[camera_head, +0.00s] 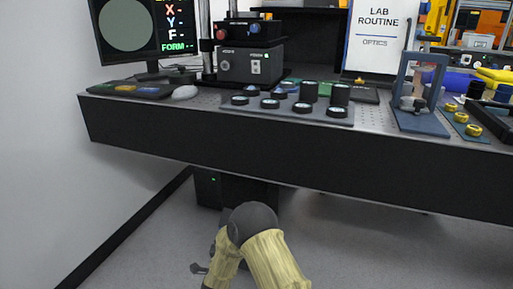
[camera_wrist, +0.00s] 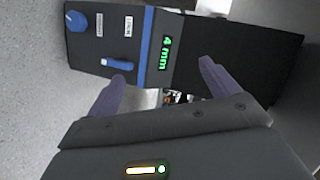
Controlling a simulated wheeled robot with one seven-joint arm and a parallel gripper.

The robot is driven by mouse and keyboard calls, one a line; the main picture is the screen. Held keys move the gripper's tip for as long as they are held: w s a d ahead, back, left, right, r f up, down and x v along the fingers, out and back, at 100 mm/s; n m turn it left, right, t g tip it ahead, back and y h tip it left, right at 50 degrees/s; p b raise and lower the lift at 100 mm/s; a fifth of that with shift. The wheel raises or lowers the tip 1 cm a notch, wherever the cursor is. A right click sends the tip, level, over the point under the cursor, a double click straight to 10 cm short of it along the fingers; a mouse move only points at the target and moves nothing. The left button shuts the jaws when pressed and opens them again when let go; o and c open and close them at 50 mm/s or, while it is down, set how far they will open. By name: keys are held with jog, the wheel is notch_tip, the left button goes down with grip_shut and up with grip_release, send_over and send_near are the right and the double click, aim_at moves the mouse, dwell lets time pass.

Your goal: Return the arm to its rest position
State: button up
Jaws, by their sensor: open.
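My arm, in pale yellow covers with a dark joint, hangs folded low in front of the bench in the head view. My gripper (camera_wrist: 162,69) shows in the wrist view with its two purple-grey fingers spread apart and nothing between them. Beyond the fingers is a dark box (camera_wrist: 205,52) with a blue stripe, a blue knob, a blue handle and a green "4 mm" display. The gripper cannot be made out clearly in the head view; only a small dark part shows at the arm's lower end.
The bench (camera_head: 300,165) spans the view above my arm. On it stand a monitor (camera_head: 128,25), a grey tray (camera_head: 290,113) of several dark cylinders, and a blue stand (camera_head: 420,122). A dark box (camera_head: 208,188) sits under the bench. Floor at left is clear, beside a white wall.

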jog(key=s+d+r+n+g+y+p, duration=0.1)
jog(key=s+d+r+n+g+p, duration=0.2)
jog(key=d+r, duration=0.4)
jog(key=s+d+r+n+g+y+p, duration=0.1)
jog(key=s+d+r+n+g, duration=0.2)
jog(key=r+n, duration=0.45)
jog(key=s+d+r+n+g+p, duration=0.1)
jog(key=s+d+r+n+g, duration=0.1)
jog(key=s+d+r, duration=0.45)
jog(key=s+d+r+n+g+h+p, duration=0.15)
jog(key=s+d, duration=0.25)
jog(key=s, duration=0.5)
jog(key=s+d+r+n+g+p, duration=0.1)
jog(key=s+d+r+g, duration=0.15)
jog(key=s+d, duration=0.35)
jog(key=w+p+v, duration=0.3)
jog(key=p+v, duration=1.5)
jog(key=p, duration=0.1)
jog(key=w+r+p+v, duration=0.1)
jog(key=w+p+v, duration=0.2)
jog(key=p+v, duration=1.6)
jog(key=shift+w+a+r, duration=0.2)
jog(key=shift+w+r, duration=0.05)
jog(key=shift+r, duration=0.05)
jog(key=shift+s+d, duration=0.1)
